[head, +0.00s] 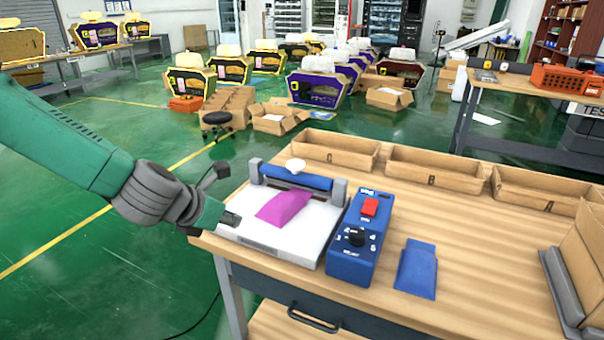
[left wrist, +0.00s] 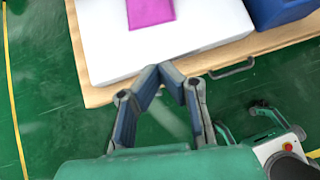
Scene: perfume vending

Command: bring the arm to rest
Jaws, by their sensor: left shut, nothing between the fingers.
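My left arm (head: 90,150) comes in from the left in the head view. My left gripper (head: 232,218) is at the left edge of the table, beside the white plate of the sealing machine (head: 270,236). In the left wrist view my left gripper (left wrist: 168,72) has its fingertips together with nothing between them, near the edge of the white plate (left wrist: 200,35). A magenta packet (head: 284,207) lies on the plate and also shows in the left wrist view (left wrist: 150,12). My right gripper is in neither view.
A blue control box (head: 345,268) with a red button stands right of the plate. A blue packet (head: 417,270) lies on the wooden table (head: 470,290). Open cardboard bins (head: 434,171) line the back edge. Green floor (head: 60,290) is clear left of the table.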

